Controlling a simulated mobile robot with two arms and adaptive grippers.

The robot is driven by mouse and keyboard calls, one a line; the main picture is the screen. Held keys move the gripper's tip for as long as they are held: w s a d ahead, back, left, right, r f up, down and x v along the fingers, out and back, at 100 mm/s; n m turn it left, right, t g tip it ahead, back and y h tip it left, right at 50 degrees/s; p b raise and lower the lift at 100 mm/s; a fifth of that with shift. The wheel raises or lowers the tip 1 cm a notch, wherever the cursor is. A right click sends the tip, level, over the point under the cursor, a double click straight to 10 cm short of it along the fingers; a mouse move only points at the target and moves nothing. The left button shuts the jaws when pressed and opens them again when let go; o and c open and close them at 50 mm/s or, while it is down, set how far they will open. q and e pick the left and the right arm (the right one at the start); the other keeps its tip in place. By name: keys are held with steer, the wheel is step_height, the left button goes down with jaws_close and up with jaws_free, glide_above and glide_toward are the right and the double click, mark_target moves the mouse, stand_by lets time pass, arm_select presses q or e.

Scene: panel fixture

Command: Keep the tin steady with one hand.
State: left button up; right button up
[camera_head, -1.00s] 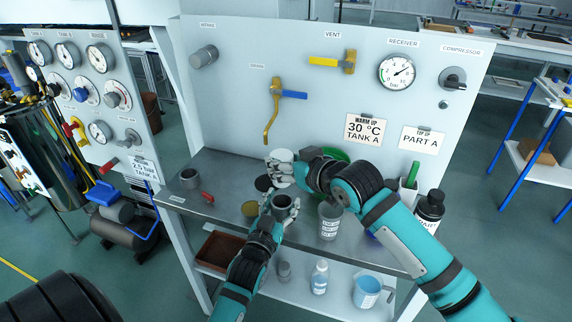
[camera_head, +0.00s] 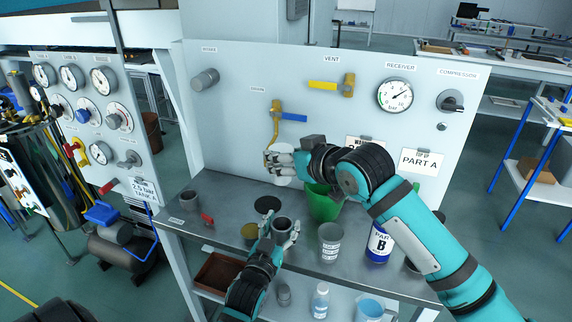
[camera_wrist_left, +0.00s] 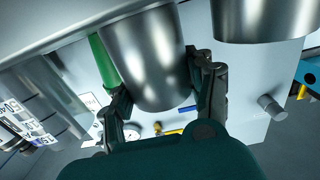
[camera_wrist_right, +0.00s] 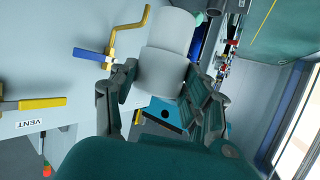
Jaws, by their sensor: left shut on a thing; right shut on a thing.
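The tin appears to be the grey metal cylinder (camera_head: 281,227) low at the bench's front, upright in the head view. My left gripper (camera_head: 279,240) is shut around it. In the left wrist view its shiny wall (camera_wrist_left: 148,55) sits between both fingers (camera_wrist_left: 160,92). My right gripper (camera_head: 279,163) is above and behind the tin, shut on a pale cylinder. Part of that pale cylinder (camera_head: 284,181) shows below the fingers, and it fills the jaws in the right wrist view (camera_wrist_right: 162,70). Its contents are hidden.
A green container (camera_head: 323,206), a labelled grey cup (camera_head: 330,243) and a Part B can (camera_head: 379,243) stand right of the tin. The panel (camera_head: 225,130) with valves rises behind.

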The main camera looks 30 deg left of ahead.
arm_select(q)
steer(key=o, duration=1.3)
steer(key=shift+r+v, duration=0.45)
steer(key=shift+v, duration=2.4)
steer(key=shift+r+v, duration=0.5)
steer(key=shift+v, duration=2.35)
steer(key=shift+r+v, duration=0.45)
steer(key=shift+v, duration=2.4)
steer(key=shift+a, duration=0.1)
